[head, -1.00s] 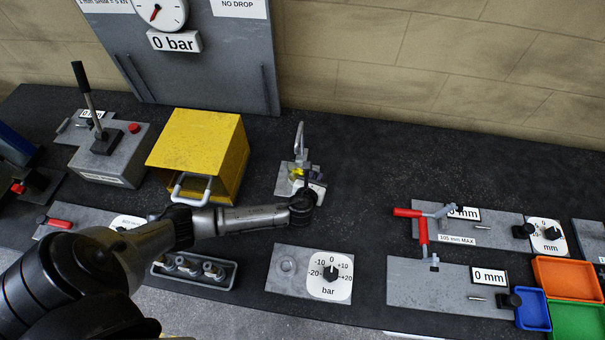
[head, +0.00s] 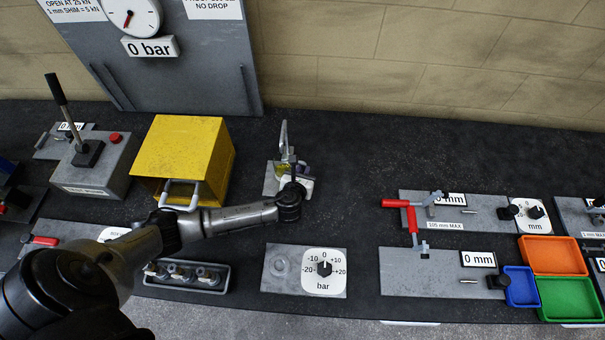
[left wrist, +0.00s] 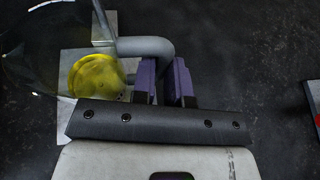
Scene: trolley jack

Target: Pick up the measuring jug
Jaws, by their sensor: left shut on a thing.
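The measuring jug (head: 284,167) is clear, with yellow liquid in its bottom, at a small grey plate (head: 270,180) right of the yellow box. In the left wrist view the yellow liquid of the jug (left wrist: 96,76) shows at the left, and its grey handle (left wrist: 150,47) reaches right to the purple fingers. My left gripper (head: 304,170) is at the right side of the jug; in the left wrist view its purple fingers (left wrist: 163,84) are shut on the handle. I cannot tell whether the jug touches the plate. My right gripper is not in view.
The yellow box (head: 185,150) stands left of the jug, with a grey press panel (head: 170,75) behind. A bar dial plate (head: 324,270) lies in front. Clamp plates (head: 425,270) and coloured trays (head: 553,255) are at the right. The black bench between is clear.

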